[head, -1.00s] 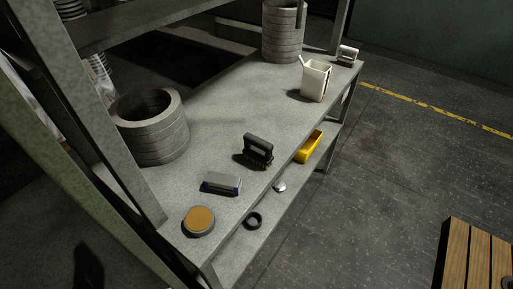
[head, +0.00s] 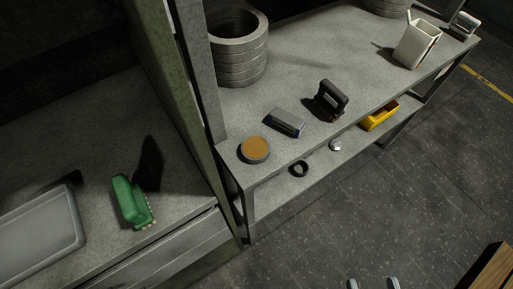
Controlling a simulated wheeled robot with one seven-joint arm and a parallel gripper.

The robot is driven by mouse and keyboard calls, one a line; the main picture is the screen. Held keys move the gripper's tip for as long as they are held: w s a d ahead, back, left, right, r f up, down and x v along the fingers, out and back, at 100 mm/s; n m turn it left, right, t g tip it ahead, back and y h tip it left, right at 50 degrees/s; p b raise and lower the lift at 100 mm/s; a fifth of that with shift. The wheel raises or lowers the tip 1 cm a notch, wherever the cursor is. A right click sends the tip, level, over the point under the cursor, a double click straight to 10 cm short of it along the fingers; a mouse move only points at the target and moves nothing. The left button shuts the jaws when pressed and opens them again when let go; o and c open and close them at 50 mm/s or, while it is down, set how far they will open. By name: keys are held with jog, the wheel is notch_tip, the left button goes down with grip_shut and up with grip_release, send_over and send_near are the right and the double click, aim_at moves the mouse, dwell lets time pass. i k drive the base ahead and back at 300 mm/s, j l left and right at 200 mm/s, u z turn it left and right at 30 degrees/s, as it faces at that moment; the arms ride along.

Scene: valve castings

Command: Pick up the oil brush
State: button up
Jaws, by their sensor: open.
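Several things could be the oil brush, and I cannot tell which one is. A black brush-like tool with a loop handle (head: 330,100) stands on the grey bench. A green handled brush (head: 131,203) with pale bristle tufts along its lower edge is on the left counter. A white square pot (head: 417,46) with a thin stick at its corner stands at the bench's far end. My gripper (head: 373,284) shows only as two pale fingertips at the bottom edge, apart, open and empty, over the floor and away from all of these.
Stacked grey rings (head: 238,55), a grey-blue block (head: 285,122) and an orange-topped round tin (head: 254,149) are on the bench. A yellow bin (head: 380,114) and black ring (head: 299,169) are on its lower shelf. A grey tray (head: 38,240) lies left; a green post (head: 180,100) divides the surfaces.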

aim_at(335, 111)
jog(key=j+z, duration=0.35)
jog(key=j, duration=0.45)
jog(key=j+z, duration=0.3)
jog(key=j, duration=0.5)
